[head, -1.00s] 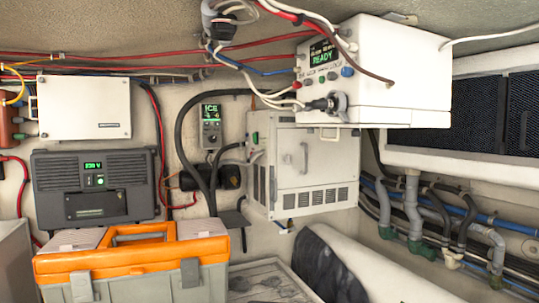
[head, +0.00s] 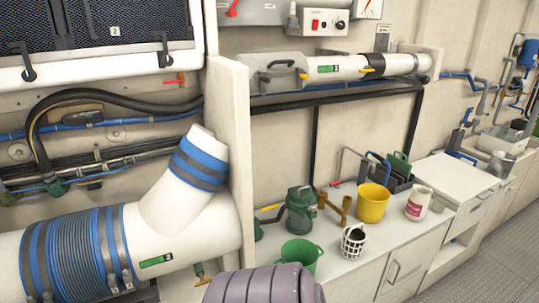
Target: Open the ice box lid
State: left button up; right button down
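No ice box is clearly marked in the head view. A white flat-topped unit (head: 458,178) stands at the right end of the counter, with a slab-like top and a handle on its front. I cannot tell whether it is the ice box or whether its top is a lid. The top lies flat. Neither of my grippers is in view.
Large white pipes (head: 185,215) fill the left. Grey floor (head: 470,255) is clear at right.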

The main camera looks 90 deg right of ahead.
aim_at(456, 181)
jog(key=z, duration=4.3)
jog(key=i+l, duration=0.1)
jog(key=i, duration=0.25)
jog(key=i+l, duration=0.15)
jog(key=i, duration=0.2)
